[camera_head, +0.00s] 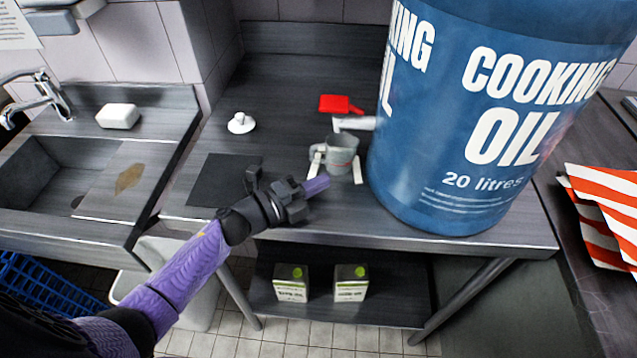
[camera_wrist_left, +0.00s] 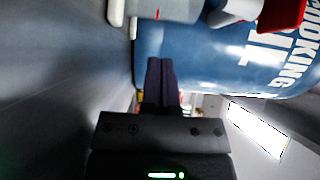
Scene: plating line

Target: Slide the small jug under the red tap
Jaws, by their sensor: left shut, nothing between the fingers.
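The small grey jug (camera_head: 340,155) stands upright on the metal counter between two short white strips, close to the blue oil drum. It also shows at the top edge of the left wrist view (camera_wrist_left: 172,9), cut off. The red tap (camera_head: 339,104) has a white spout (camera_head: 354,123) at the drum's left side; its red part also shows in the wrist view (camera_wrist_left: 284,13). The spout appears just behind the jug's rim; I cannot tell if it is over the opening. My left gripper (camera_head: 318,185) is shut and empty, in front of the jug and apart from it. My right gripper is not in view.
The large blue drum (camera_head: 450,120) fills the counter's right part. A dark mat (camera_head: 215,180) and a white knobbed object (camera_head: 241,123) lie left. A sink (camera_head: 50,175) with soap (camera_head: 118,116) is farther left. Two small boxes (camera_head: 291,283) are on the lower shelf.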

